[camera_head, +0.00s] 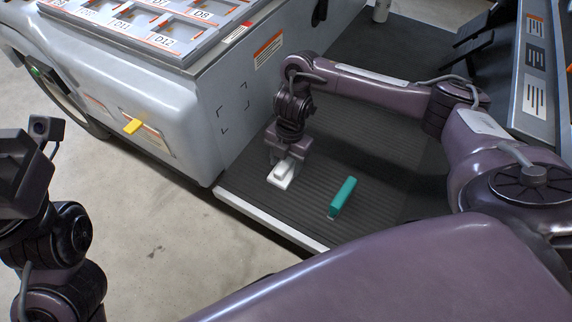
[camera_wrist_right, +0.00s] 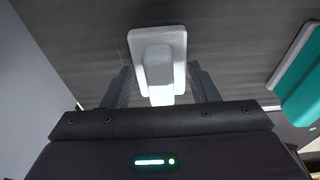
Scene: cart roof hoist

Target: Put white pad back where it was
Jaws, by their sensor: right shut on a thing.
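The white pad (camera_head: 281,180) is a flat white plate with a raised grip block, at the left part of the dark ribbed deck. My right gripper (camera_head: 289,160) points down over it and is shut on its raised block. The right wrist view shows the white pad (camera_wrist_right: 157,38) between the two fingers (camera_wrist_right: 160,88). I cannot tell whether its plate touches the deck or hangs just above it. Part of my left arm (camera_head: 40,180) shows at the left edge, away from the pad; its fingers are not clear.
A teal block (camera_head: 342,198) with a pale base stands on the ribbed deck (camera_head: 385,185), right of the white pad; it also shows in the wrist view (camera_wrist_right: 301,80). The grey cart body (camera_head: 225,95) rises behind left.

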